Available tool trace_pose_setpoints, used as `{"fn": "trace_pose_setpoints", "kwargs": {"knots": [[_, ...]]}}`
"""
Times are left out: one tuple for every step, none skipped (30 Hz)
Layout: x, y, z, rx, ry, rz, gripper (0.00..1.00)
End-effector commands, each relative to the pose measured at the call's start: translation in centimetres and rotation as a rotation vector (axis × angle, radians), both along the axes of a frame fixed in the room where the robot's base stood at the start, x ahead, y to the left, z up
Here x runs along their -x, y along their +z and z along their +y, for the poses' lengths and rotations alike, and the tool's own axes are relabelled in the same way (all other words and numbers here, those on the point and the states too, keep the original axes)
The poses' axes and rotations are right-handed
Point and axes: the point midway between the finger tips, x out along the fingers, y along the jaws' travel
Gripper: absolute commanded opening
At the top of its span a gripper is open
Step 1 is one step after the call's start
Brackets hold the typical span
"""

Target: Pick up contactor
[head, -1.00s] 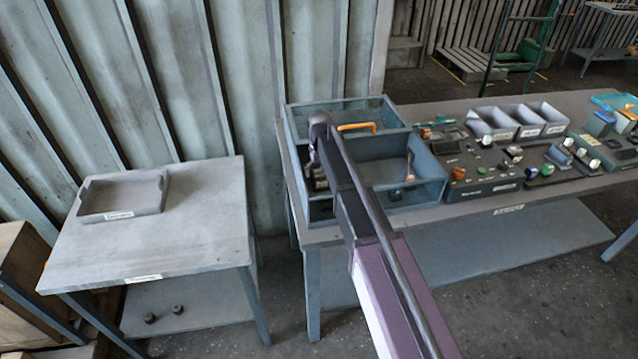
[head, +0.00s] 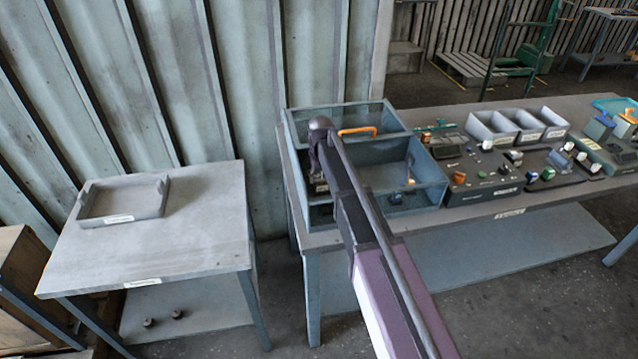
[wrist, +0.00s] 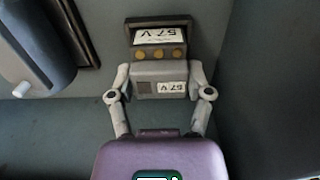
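The contactor is a grey block with orange round terminals and white "57 V" labels. In the wrist view the contactor (wrist: 160,72) is between the two fingers of my gripper (wrist: 160,80), which are drawn in against its sides. The contactor is inside a blue-grey bin (wrist: 65,130). In the head view my gripper (head: 316,178) reaches down into the left part of the open blue bin (head: 432,185) on the long bench. My arm hides much of that spot, and the contactor is hard to make out there.
A dark grey cylindrical part (wrist: 38,55) with a white tip lies left of the contactor. Bin walls stand close around my gripper. A side table (head: 200,230) carries a shallow grey tray (head: 120,217). Dark racks with small parts and grey bins (head: 492,128) stand farther right.

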Motion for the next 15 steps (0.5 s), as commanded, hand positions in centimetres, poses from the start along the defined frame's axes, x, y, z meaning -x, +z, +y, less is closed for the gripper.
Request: {"fn": "trace_pose_setpoints", "kwargs": {"knots": [[0.02, -0.01, -0.01, 0.000, 0.000, 0.001, 0.24], [0.02, 0.00, -0.01, 0.000, 0.000, 0.001, 0.24], [0.02, 0.00, -0.02, 0.000, 0.000, 0.001, 0.24], [0.03, 0.00, -0.02, 0.000, 0.000, 0.001, 0.24], [0.03, 0.00, -0.02, 0.000, 0.000, 0.001, 0.24], [0.03, -0.01, -0.02, 0.000, 0.000, 0.001, 0.24], [0.03, 0.00, -0.02, 0.000, 0.000, 0.001, 0.24], [0.03, 0.00, -0.02, 0.000, 0.000, 0.001, 0.24], [0.03, 0.03, -0.02, 0.000, 0.000, 0.001, 0.24], [0.02, 0.05, -0.02, 0.000, 0.000, 0.001, 0.24], [0.03, 0.10, -0.02, 0.000, 0.000, 0.001, 0.24], [0.01, 0.17, -0.02, 0.000, 0.000, 0.001, 0.24], [0.01, 0.24, -0.02, 0.000, 0.000, 0.001, 0.24], [0.01, 0.33, -0.02, 0.000, 0.000, 0.001, 0.24], [0.01, 0.48, -0.02, 0.000, 0.000, 0.000, 0.24]]}}
